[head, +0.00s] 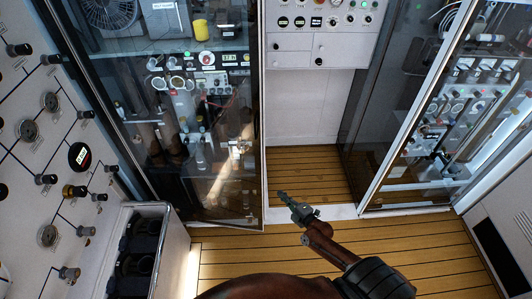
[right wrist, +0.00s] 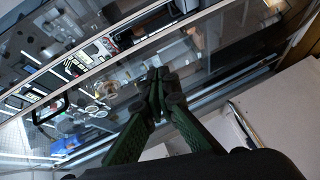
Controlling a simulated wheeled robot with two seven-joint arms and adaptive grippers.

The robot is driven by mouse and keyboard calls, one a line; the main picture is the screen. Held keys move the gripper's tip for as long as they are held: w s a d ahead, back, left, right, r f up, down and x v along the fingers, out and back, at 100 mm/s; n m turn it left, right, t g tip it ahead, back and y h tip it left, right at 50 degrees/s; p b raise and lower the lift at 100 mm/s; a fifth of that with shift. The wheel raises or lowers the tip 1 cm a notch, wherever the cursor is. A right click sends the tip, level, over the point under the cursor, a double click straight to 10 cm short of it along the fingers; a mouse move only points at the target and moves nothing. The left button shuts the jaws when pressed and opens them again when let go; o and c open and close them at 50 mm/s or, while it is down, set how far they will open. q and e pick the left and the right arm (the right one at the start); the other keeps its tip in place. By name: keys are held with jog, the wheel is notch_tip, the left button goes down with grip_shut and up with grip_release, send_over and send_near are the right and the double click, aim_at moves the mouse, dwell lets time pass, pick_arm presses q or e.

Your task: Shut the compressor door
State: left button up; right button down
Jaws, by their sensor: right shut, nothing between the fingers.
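Two glass doors in metal frames show in the head view: a left one (head: 215,190) in front of a cabinet with a fan, and a right one (head: 405,185) in front of lit instruments. I cannot tell from any label which is the compressor door, or exactly how far either stands open. My right gripper (head: 284,196) is shut and empty, low in the gap between them, just right of the left door's lower free edge. In the right wrist view its dark green fingers (right wrist: 160,76) are together before a glass panel (right wrist: 215,70). Contact is unclear. My left gripper is out of view.
A white panel with knobs and gauges (head: 50,90) fills the left side, with an open dark-lined box (head: 170,245) below it. A white control cabinet (head: 305,95) stands at the back. Wooden floor (head: 250,265) is clear in front. A black handle (right wrist: 48,110) shows in the right wrist view.

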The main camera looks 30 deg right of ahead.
pick_arm(q)
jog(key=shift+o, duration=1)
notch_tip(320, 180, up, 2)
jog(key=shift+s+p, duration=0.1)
jog(key=shift+p, duration=0.5)
pick_arm(e)
notch_tip(320, 180, up, 10)
jog(key=w+a+r+n+t, duration=0.1)
jog(key=w+n+t, duration=0.1)
jog(key=w, duration=0.1)
jog(key=b, duration=0.1)
send_near(260, 153)
jog(key=w+a, duration=0.3)
jog(key=w+d+b, duration=0.2)
jog(key=shift+w+d, duration=0.3)
jog(key=shift+w, duration=0.05)
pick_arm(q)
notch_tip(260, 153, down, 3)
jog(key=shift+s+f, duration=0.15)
pick_arm(e)
jog(key=shift+w+r, duration=0.1)
jog(key=shift+w, duration=0.05)
jog(key=shift+d, duration=0.1)
